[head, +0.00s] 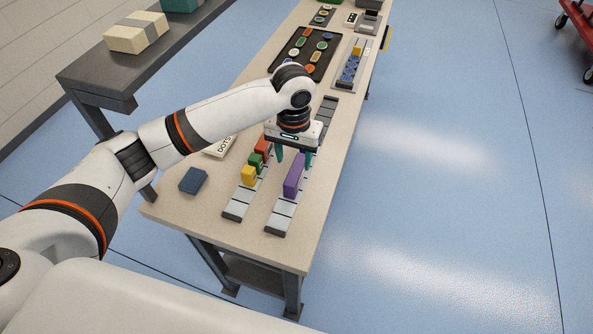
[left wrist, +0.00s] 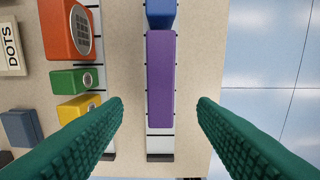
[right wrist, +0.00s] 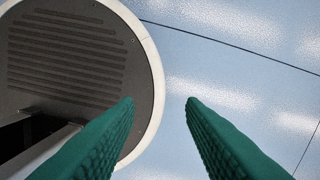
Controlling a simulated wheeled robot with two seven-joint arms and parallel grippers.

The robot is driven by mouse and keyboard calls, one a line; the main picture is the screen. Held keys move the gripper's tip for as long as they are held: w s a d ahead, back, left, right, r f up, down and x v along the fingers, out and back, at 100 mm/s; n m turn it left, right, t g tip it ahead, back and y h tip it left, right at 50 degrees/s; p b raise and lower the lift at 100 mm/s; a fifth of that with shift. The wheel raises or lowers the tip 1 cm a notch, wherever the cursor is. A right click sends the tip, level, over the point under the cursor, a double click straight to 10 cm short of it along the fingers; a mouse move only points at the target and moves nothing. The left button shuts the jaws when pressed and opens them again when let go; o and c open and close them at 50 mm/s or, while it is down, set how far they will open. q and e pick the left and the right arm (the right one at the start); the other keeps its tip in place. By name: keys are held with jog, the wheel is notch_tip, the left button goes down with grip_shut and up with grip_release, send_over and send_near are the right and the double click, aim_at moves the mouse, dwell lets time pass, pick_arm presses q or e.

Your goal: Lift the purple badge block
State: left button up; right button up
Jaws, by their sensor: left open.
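The purple badge block (head: 294,176) lies lengthwise on the right-hand grey rail near the front of the table. In the left wrist view the purple block (left wrist: 159,80) is between and beyond the fingers, with a gap on each side. My left gripper (head: 295,154) is open and empty above the far part of the block. Its two green fingertips also show in the left wrist view (left wrist: 159,102). My right gripper (right wrist: 161,100) shows only in the right wrist view, its fingers apart with nothing between them, over the floor.
A blue block (left wrist: 160,13) sits at the purple block's far end. Orange (head: 262,145), green (head: 255,161) and yellow (head: 248,175) blocks stand on the left rail. A dark blue block (head: 193,181) and a DOTS box (head: 219,147) lie to the left.

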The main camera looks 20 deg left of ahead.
aim_at(296, 169)
pick_arm(q)
jog(key=shift+w+f, duration=0.25)
jog(key=shift+f, duration=0.85)
jog(key=shift+w+f+p, duration=0.15)
jog(key=shift+f+p, duration=0.15)
jog(key=shift+f, duration=0.35)
jog(key=shift+w+f+p, duration=0.15)
jog(key=shift+f+p, duration=0.1)
jog(key=shift+f, duration=0.35)
notch_tip(296, 169, down, 2)
jog(key=shift+f, duration=0.2)
jog(key=shift+w+f, duration=0.1)
jog(key=shift+f, duration=0.15)
jog(key=shift+c, duration=0.4)
jog(key=c, duration=1)
pick_arm(e)
jog(key=shift+w+r, duration=0.5)
jog(key=shift+r, duration=0.3)
